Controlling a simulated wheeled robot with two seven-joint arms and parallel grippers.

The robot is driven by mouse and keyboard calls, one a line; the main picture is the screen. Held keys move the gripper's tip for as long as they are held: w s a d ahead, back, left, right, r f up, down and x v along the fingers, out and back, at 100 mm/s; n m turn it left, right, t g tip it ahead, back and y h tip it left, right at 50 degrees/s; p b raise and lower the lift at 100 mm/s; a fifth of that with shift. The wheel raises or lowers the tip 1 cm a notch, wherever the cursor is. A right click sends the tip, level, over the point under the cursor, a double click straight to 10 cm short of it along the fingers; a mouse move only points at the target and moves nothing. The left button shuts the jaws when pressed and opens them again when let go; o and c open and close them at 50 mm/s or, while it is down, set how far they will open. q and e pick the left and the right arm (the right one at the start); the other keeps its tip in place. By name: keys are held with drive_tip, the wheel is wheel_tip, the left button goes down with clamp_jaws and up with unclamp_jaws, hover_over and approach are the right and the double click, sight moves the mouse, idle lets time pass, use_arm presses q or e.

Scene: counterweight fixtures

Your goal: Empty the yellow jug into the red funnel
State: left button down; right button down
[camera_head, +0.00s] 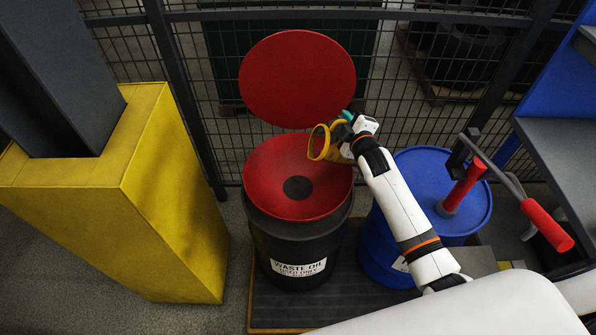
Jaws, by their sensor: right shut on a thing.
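The yellow jug (321,143) is tilted on its side, its open mouth facing left, over the right rim of the red funnel. My right gripper (346,133) is shut on the jug; the fingers are partly hidden by the jug and my wrist. The red funnel (268,163) is a wide dish with a dark hole in its middle, on top of a black drum (300,245) labelled waste oil. No liquid stream is visible from the jug. My left gripper is not in view.
A round red lid (297,78) stands raised behind the funnel. A blue drum (415,190) with a red-handled pump (464,186) stands to the right. A yellow post guard (165,200) is at left, a mesh fence (420,70) behind, and a grey bench (565,150) at far right.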

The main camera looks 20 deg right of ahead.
sight(332, 131)
drive_tip(key=shift+w+a+n, duration=0.1)
drive_tip(key=shift+a+n, duration=0.5)
drive_tip(key=shift+a+f+b, duration=0.1)
drive_tip(key=shift+a+b, duration=0.15)
drive_tip(key=shift+b, duration=0.15)
drive_tip(key=shift+w+a+f+n+h+b, duration=0.2)
drive_tip(key=shift+a+f+n+b, duration=0.15)
drive_tip(key=shift+a, duration=0.35)
drive_tip(key=shift+w+a+f+n+h+b, duration=0.1)
drive_tip(key=shift+a+f+n+h+b, duration=0.25)
drive_tip(key=shift+a, duration=0.35)
idle(0.6)
